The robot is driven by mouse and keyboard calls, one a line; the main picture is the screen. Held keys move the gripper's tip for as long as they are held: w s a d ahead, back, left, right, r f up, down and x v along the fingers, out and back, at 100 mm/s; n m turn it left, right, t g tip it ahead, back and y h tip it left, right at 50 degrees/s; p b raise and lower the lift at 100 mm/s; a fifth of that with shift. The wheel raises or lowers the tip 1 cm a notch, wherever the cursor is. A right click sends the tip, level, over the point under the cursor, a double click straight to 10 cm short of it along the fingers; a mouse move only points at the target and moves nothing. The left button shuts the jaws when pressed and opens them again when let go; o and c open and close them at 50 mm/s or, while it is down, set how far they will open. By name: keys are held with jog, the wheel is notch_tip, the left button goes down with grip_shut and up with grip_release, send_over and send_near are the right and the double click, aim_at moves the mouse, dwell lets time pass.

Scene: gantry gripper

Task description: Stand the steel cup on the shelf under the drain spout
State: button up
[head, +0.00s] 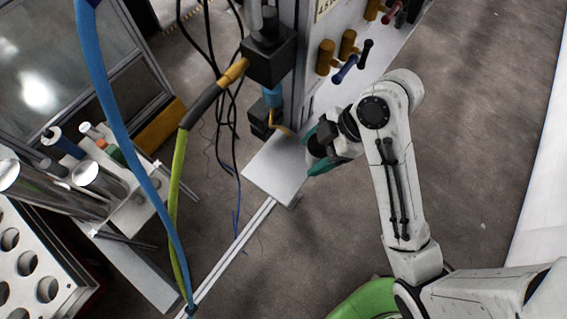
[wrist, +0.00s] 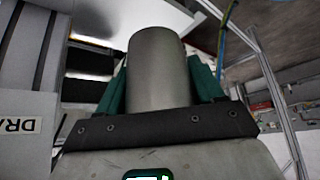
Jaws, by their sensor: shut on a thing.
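The steel cup (wrist: 158,75) is a plain grey cylinder in the wrist view, held between the green fingers of my gripper (wrist: 160,88). In the head view my gripper (head: 312,152) is at the right edge of the pale shelf (head: 268,174), and the cup is mostly hidden by the fingers and wrist. The drain spout (head: 281,128) is a small yellow bent tube under a blue fitting, above the shelf's back end, to the left of my gripper. I cannot tell whether the cup touches the shelf.
A black block (head: 269,60) with hoses stands above the spout. Orange and blue handles (head: 345,68) stick out from the column near my arm. A blue hose (head: 118,120) hangs at left, beside a rack of metal cylinders (head: 98,178). Floor at right is clear.

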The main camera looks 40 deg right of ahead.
jog(key=w+a+f, duration=0.1)
jog(key=w+a+f+b, duration=0.1)
jog(key=f, duration=0.1)
jog(key=w+a+f+b, duration=0.1)
jog(key=w+f, duration=0.1)
jog(key=shift+w+a+f, duration=0.1)
jog(key=shift+a+f, duration=0.05)
jog(key=shift+a, duration=0.2)
jog(key=shift+w+a+f, duration=0.2)
jog(key=shift+w+f, duration=0.15)
jog(key=shift+f, duration=0.15)
jog(key=shift+w+a+f, duration=0.1)
jog(key=shift+f, duration=0.8)
jog(key=shift+w+a+f, duration=0.1)
jog(key=shift+f, duration=0.8)
jog(key=shift+f, duration=0.1)
jog(key=o, duration=1.1)
jog(key=shift+c, duration=0.2)
jog(key=shift+p+v, duration=2.1)
jog(key=shift+v, duration=4)
